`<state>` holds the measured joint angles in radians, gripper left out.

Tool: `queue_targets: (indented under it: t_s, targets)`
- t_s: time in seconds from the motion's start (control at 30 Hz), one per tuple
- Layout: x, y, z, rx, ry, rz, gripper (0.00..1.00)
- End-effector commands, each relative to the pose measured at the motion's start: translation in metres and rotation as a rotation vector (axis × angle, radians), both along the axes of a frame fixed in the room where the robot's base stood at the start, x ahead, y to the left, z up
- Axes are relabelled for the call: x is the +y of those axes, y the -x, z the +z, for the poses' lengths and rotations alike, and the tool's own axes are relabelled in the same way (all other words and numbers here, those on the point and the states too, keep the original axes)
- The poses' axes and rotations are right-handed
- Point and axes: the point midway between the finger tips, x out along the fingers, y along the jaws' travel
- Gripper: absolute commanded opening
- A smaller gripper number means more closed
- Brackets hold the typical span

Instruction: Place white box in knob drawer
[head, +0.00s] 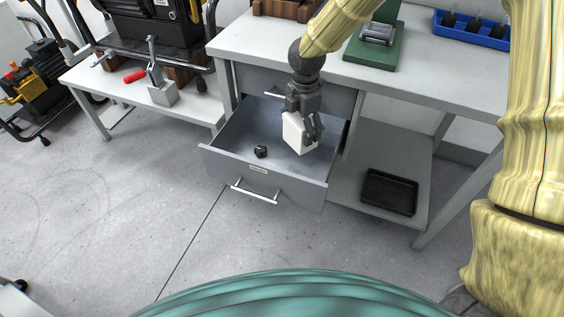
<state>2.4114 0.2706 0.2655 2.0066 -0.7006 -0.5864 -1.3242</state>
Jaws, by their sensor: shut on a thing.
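The white box (294,134) is in the fingers of my gripper (308,128), in the head view. My gripper points down and is shut on the box. The box hangs over the right part of the open lower drawer (219,161); I cannot tell whether it touches the drawer floor. A small black knob (261,151) lies on the drawer floor to the left of the box. The drawer is pulled out, with a label and a bar handle (254,194) on its front.
The drawer above (262,82) is closed. A black tray (390,192) sits on the lower shelf to the right. On the bench top are a green fixture (374,55) and a blue bin (470,30). A toggle clamp with red handle (161,92) stands on the left table. The floor in front is clear.

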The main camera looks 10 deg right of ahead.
Motion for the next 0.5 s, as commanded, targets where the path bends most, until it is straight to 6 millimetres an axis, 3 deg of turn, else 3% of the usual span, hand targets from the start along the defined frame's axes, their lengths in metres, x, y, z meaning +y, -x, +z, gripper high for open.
queue_targets:
  t_s: [0.03, 0.2, 0.5]
  targets:
    - [-0.001, -0.001, -0.017, -0.003, -0.003, 0.064, 0.29]
    - [-0.004, -0.003, -0.038, -0.013, -0.001, 0.291, 0.29]
    - [-0.008, -0.005, -0.057, -0.023, 0.003, 0.544, 0.29]
